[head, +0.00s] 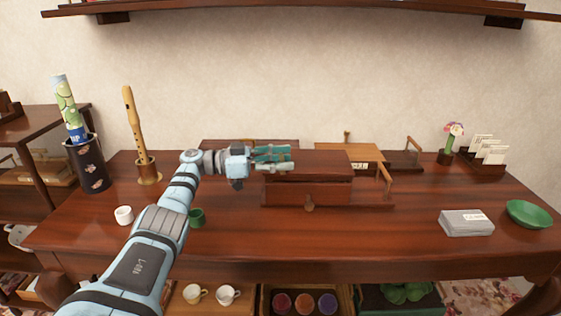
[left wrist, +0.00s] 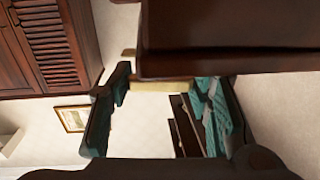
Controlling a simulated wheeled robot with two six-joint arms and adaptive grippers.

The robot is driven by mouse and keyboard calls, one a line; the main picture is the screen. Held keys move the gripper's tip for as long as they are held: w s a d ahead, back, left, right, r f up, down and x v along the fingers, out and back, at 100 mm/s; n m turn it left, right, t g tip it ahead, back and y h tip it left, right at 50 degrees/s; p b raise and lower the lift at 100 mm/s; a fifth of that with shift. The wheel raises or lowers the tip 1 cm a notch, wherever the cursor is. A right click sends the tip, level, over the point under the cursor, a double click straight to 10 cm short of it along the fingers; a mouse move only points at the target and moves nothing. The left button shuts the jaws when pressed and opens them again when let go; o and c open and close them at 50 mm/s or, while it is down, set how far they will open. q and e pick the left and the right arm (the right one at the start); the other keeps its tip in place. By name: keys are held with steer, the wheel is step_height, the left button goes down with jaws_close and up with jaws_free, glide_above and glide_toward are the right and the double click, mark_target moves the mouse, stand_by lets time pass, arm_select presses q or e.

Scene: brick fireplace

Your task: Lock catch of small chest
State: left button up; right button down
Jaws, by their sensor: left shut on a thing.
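The small chest (head: 308,192) is dark reddish wood and stands on the desk right of the middle. Its lid (head: 325,162) lies over the body. A small brown catch-like piece (head: 309,206) hangs low on its front; I cannot tell whether it is fastened. My left gripper (head: 290,159), with teal fingers, is at the chest's upper left end. In the left wrist view its fingers (left wrist: 160,105) stand apart around a pale yellow wooden piece (left wrist: 160,86), beside a dark wooden edge (left wrist: 220,65). The exact contact is hidden. My right gripper is not in view.
A wooden tray with a handle (head: 386,178) is right of the chest. A green cup (head: 197,217) and white cup (head: 124,215) stand left, near a flute (head: 133,125). A grey box (head: 466,222) and green bowl (head: 529,213) sit right. The front desk middle is clear.

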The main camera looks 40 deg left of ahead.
arm_select(q)
steer(key=o, duration=1.2)
steer(key=shift+c, duration=0.2)
steer(key=v, duration=0.7)
steer(key=shift+s+a, duration=0.2)
steer(key=shift+a, duration=0.05)
steer(key=shift+r, duration=0.1)
